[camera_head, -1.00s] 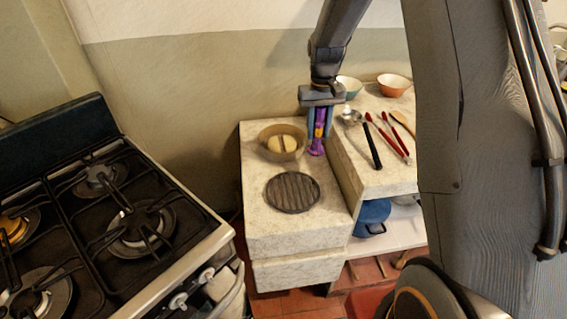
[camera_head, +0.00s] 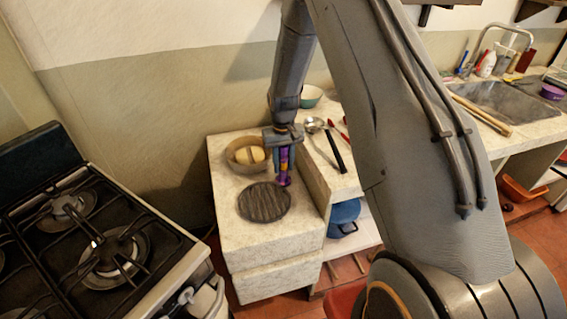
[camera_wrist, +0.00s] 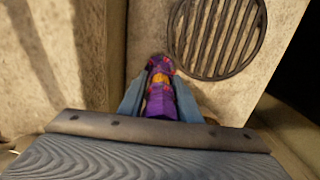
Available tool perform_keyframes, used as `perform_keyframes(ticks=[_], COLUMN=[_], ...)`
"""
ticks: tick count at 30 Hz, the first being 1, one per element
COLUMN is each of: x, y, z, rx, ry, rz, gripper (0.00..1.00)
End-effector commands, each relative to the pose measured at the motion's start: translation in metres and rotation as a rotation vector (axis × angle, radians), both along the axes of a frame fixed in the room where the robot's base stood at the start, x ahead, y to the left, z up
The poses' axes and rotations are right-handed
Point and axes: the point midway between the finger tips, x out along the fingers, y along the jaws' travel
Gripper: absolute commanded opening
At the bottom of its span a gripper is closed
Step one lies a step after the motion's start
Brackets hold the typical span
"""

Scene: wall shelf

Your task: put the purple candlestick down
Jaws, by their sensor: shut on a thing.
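The purple candlestick (camera_head: 284,179), with an orange-yellow band, is upright in my gripper (camera_head: 284,160). My gripper is shut on it and points down over the pale stone counter, near its right edge. In the wrist view the candlestick (camera_wrist: 160,92) sits between the blue-grey fingers of my gripper (camera_wrist: 160,100). Its base is close to the counter top (camera_head: 232,222); I cannot tell whether it touches.
A brown bowl (camera_head: 236,160) with pale contents stands behind the grate. A raised shelf section (camera_head: 318,176) with a ladle (camera_head: 314,125) and other utensils is close on the right. The stove (camera_head: 100,245) stands left. The counter's front is clear.

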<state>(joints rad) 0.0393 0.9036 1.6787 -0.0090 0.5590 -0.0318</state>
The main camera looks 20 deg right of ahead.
Motion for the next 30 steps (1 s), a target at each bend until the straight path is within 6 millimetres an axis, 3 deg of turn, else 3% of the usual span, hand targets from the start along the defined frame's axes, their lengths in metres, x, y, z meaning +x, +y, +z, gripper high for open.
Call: perform_keyframes(ticks=[9, 10, 13, 23, 30], x=[0.000, 0.000, 0.000, 0.000, 0.002], y=[0.000, 0.000, 0.000, 0.000, 0.000], z=[-0.003, -0.003, -0.003, 0.000, 0.024], rx=[0.000, 0.000, 0.000, 0.000, 0.000], ry=[0.000, 0.000, 0.000, 0.000, -0.004], rz=[0.000, 0.000, 0.000, 0.000, 0.000], gripper=[0.03, 0.34, 0.49, 0.49, 0.49])
